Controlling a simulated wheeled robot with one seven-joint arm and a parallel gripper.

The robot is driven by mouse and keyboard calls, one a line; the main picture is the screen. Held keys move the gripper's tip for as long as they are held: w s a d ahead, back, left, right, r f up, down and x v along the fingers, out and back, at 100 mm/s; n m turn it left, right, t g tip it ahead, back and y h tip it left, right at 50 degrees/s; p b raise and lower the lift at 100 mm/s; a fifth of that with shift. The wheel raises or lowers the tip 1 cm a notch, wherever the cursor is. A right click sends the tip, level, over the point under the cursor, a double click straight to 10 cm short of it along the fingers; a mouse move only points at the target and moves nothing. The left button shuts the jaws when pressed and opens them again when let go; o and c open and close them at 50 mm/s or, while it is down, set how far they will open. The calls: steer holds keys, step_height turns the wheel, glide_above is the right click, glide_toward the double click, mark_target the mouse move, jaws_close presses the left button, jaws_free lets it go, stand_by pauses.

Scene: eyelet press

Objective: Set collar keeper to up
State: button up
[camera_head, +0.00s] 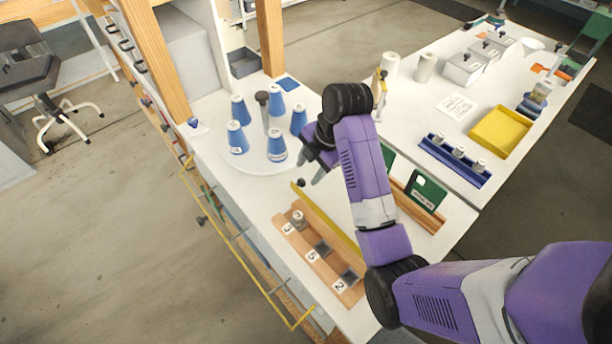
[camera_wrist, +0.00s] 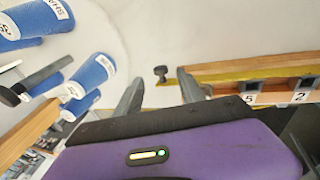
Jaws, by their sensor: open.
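A small dark knob (camera_wrist: 160,72) on a short stem stands on the white bench, and it also shows in the head view (camera_head: 300,183) by the end of a yellow strip. It may be the collar keeper, but no label on it can be read. My gripper (camera_head: 312,170) is open and empty above the bench, close to the knob. In the wrist view, the knob appears between and just beyond my fingertips (camera_wrist: 160,80), apart from them. I cannot tell which position the knob is set to.
A round white turntable (camera_head: 252,160) holds several blue cones (camera_head: 238,140) and a grey post with a dark top (camera_head: 263,105). A wooden block (camera_head: 296,240) with numbered slots lies nearer. Green panels (camera_head: 425,192), a blue rack (camera_head: 450,165) and a yellow tray (camera_head: 505,128) are to the right.

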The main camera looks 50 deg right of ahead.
steer(key=shift+v, duration=1.45)
steer(key=shift+s+f, duration=0.1)
